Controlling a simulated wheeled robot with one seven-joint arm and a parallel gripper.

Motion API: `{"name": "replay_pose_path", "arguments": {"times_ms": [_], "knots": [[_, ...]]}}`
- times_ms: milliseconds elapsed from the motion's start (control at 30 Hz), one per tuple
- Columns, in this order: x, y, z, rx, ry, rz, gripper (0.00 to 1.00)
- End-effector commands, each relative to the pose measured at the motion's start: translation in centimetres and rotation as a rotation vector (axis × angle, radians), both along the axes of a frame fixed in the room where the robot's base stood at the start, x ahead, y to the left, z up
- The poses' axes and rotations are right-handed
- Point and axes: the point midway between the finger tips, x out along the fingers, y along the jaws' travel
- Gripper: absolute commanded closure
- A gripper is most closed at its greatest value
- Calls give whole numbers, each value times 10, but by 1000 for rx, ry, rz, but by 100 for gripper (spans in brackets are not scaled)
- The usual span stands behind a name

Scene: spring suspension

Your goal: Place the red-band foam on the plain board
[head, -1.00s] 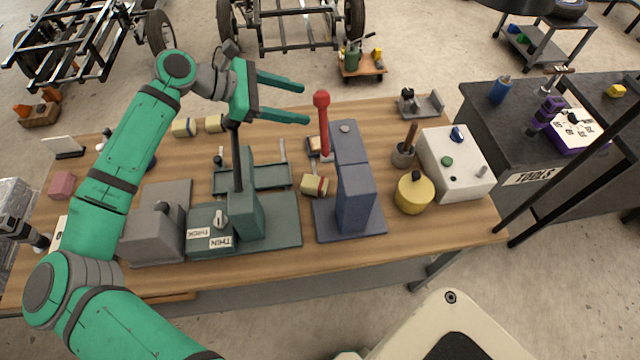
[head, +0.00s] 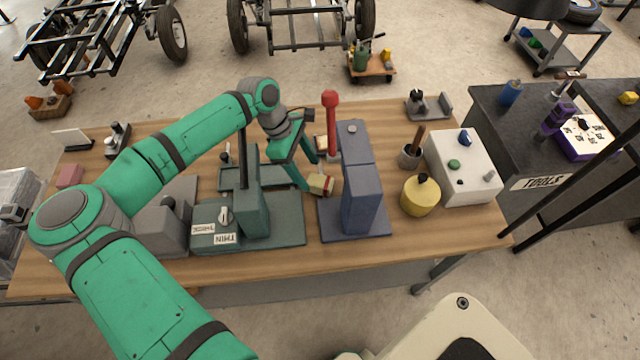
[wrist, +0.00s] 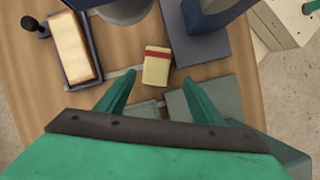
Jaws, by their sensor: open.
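The red-band foam (head: 321,185) is a small cream block with a red stripe, lying on the wooden table between the green and blue presses. In the wrist view the foam (wrist: 156,70) shows whole, just beyond the fingertips and between their lines. My gripper (head: 311,174) is open and empty, pointing down beside the foam; its two fingers also show in the wrist view (wrist: 158,80). I cannot tell which surface is the plain board. Flat grey-green plates (wrist: 212,92) lie near the right finger, and my arm hides part of that area in the head view.
The green press (head: 252,205) stands left of my gripper and the blue press (head: 360,190), with its red-knobbed lever (head: 330,115), stands close on the right. A pale block in a dark tray (wrist: 92,45) lies nearby. A yellow canister (head: 420,197) stands farther right.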

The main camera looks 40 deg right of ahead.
Motion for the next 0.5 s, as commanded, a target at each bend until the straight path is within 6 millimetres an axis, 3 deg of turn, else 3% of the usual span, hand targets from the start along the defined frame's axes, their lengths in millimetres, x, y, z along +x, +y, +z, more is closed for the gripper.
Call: {"name": "replay_pose_path", "arguments": {"times_ms": [267, 500], "knots": [[-6, -9, -17, 0, 0, -1, 39], [-17, -21, -46, 0, 2, 1, 39]]}}
